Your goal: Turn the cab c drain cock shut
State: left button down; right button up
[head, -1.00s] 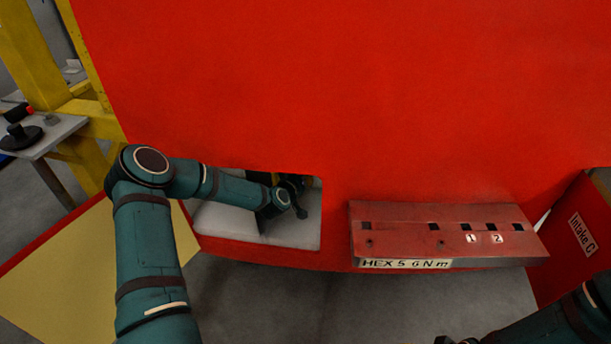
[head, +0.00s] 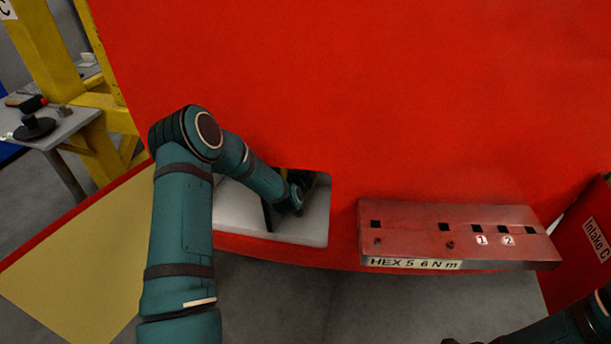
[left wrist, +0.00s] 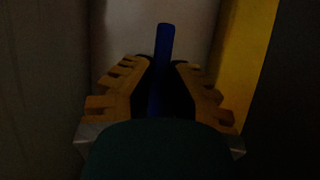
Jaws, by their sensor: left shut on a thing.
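A blue handle (left wrist: 164,42), which looks like the drain cock's lever, stands up between the fingers of my left gripper (left wrist: 160,78) in the left wrist view. The yellow-padded fingers are shut on its lower part. The cock's body and base are hidden, and the view is very dark. In the head view my left arm reaches through a rectangular opening (head: 309,229) in the red nosecone (head: 330,90); the fingers and handle are not clear there. Part of my right gripper (head: 460,341) shows at the bottom edge, cut off and dark.
A red ledge (head: 452,222) with square holes and a "HEX 5 6 N m" label juts out right of the opening. A red panel marked "Intake C" (head: 588,235) stands at far right. A grey side table (head: 60,130) and yellow frame (head: 100,160) are at left.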

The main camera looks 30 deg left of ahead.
pick_arm(q)
jog(key=shift+a, duration=0.15)
jog(key=c, duration=0.9)
grip_release()
jog(key=shift+w, duration=0.1)
jog(key=shift+c, duration=0.2)
jog(key=v, duration=1.2)
